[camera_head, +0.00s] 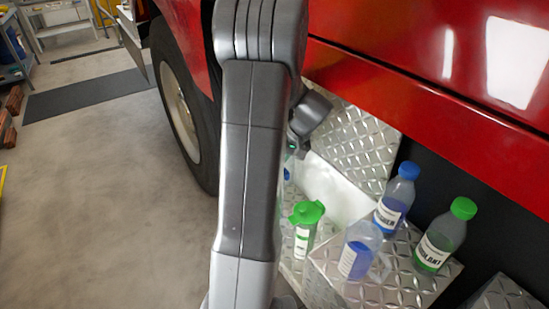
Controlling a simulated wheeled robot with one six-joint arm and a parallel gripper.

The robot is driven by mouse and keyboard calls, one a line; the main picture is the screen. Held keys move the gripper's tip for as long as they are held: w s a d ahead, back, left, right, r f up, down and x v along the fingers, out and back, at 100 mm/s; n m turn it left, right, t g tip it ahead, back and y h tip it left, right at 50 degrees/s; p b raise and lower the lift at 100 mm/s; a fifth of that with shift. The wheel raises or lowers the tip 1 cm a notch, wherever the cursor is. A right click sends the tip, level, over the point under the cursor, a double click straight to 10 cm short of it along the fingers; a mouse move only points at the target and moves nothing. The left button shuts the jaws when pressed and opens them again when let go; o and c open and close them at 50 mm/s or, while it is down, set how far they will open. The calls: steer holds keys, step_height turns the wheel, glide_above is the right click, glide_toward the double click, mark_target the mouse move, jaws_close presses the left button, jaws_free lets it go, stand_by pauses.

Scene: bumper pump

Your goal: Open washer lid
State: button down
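My arm stands upright across the middle of the view and covers much of the work area. Its dark wrist (311,113) shows just right of the arm, in front of the metal tread-plate. My gripper's fingers are hidden behind the arm, so I cannot see whether they hold anything. No lid is clearly marked as the washer lid. A container with a green lid (306,212) stands just right of the arm; this lid looks closed. A pale bluish object (289,172) is partly hidden at the arm's edge, below the wrist.
A tyre (178,100) is left of my arm. The left floor is largely clear.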

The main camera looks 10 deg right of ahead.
stand_by(0.4)
steer(key=c, duration=1.3)
jaws_free()
steer(key=shift+o, duration=0.2)
